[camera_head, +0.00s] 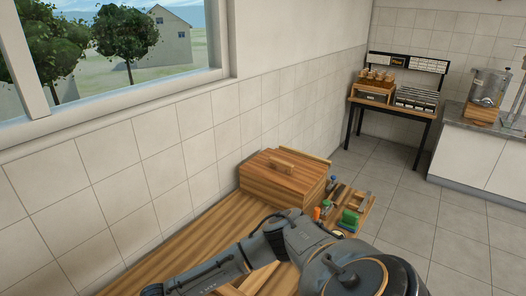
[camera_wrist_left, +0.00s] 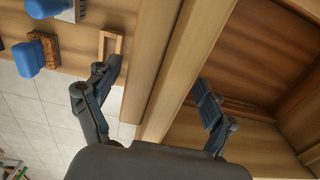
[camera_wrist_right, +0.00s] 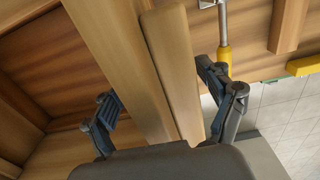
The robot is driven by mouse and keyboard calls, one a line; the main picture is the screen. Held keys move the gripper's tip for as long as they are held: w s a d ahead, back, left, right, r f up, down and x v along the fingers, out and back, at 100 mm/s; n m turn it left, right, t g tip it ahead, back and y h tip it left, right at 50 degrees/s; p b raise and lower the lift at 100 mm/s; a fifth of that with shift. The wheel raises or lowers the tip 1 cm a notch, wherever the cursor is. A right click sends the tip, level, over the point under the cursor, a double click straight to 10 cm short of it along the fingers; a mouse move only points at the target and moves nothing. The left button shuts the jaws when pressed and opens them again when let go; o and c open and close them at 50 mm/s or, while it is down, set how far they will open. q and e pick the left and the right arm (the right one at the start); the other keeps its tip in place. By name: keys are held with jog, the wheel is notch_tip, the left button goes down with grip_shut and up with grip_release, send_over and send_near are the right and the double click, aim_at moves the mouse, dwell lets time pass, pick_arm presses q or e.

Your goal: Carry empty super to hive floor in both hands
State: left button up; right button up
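The empty super is an open wooden box. In the left wrist view its wall (camera_wrist_left: 190,60) has a thick wooden bar along the outside, and the bare inside shows at right. My left gripper (camera_wrist_left: 155,105) is open, one finger outside and one inside this wall. In the right wrist view, the opposite wall (camera_wrist_right: 105,60) and its bar lie between the fingers of my right gripper (camera_wrist_right: 165,100), which is open. I cannot tell whether any finger touches the wood. In the head view my arm hides most of the super and both grippers. I cannot identify the hive floor.
A closed wooden box with a handled lid (camera_head: 283,172) stands on the wooden bench (camera_head: 185,235) against the tiled wall. A tool tray (camera_head: 366,203) lies beside it. Blue-handled brushes (camera_wrist_left: 36,58) and a yellow-handled tool (camera_wrist_right: 224,55) are near the super. A rack table (camera_head: 395,105) stands farther off.

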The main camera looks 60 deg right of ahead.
pick_arm(q)
jog(key=shift+a, duration=0.1)
pick_arm(e)
jog(key=shift+d, duration=0.1)
pick_arm(q)
jog(key=o, duration=0.3)
jog(key=shift+o, duration=0.2)
pick_arm(e)
jog(key=shift+o, duration=0.2)
jog(key=shift+d+f, duration=0.1)
jog(key=o, duration=0.3)
